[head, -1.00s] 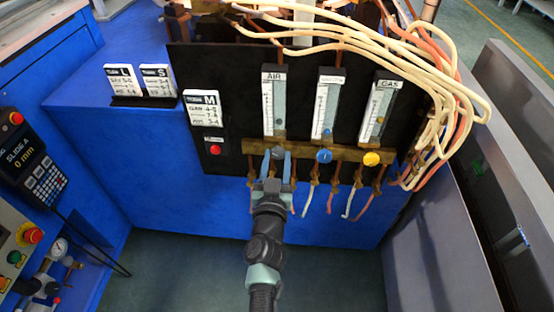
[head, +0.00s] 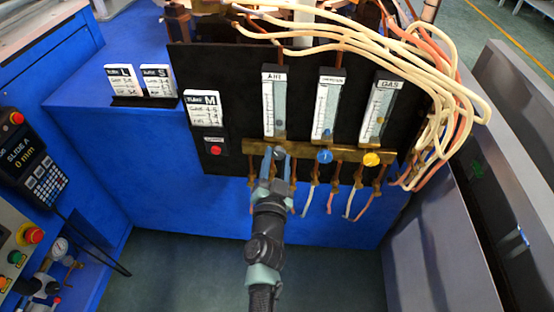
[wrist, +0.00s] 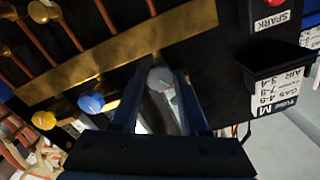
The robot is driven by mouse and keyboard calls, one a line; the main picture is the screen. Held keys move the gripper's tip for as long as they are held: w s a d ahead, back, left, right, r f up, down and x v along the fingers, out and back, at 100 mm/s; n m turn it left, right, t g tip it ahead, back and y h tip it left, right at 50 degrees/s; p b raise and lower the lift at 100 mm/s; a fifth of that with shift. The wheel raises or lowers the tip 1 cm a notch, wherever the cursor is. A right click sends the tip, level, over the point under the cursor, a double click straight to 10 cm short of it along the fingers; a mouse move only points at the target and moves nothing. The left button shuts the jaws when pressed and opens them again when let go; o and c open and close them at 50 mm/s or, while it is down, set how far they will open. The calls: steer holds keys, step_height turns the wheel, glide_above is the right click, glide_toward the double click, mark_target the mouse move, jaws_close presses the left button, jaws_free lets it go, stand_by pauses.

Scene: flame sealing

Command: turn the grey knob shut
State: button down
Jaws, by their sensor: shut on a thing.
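The grey knob (head: 279,153) sits at the left end of the brass bar, below the AIR flow tube (head: 274,104). My gripper (head: 273,158) reaches up to it from below, its blue fingers around the knob and partly hiding it. In the wrist view the round grey knob (wrist: 160,79) shows between the two fingertips of my gripper (wrist: 158,84), which is shut on it. The fingers look turned and nearly in line in the head view. The knob's exact angle cannot be told.
A blue knob (head: 324,156) and a yellow knob (head: 371,159) stand to the right on the brass bar (head: 348,152). A red button (head: 215,150) is on the black panel to the left. Thin hoses hang below the bar. Pale tubes (head: 455,110) loop at the right.

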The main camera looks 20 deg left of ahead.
steer(key=m, duration=0.6)
steer(key=shift+m, duration=0.4)
stand_by(0.3)
steer(key=shift+c, duration=2.1)
jaws_free()
steer(key=shift+s, duration=0.15)
steer(key=v, duration=1.2)
steer(key=shift+s, duration=0.35)
steer(key=shift+d+r, duration=0.1)
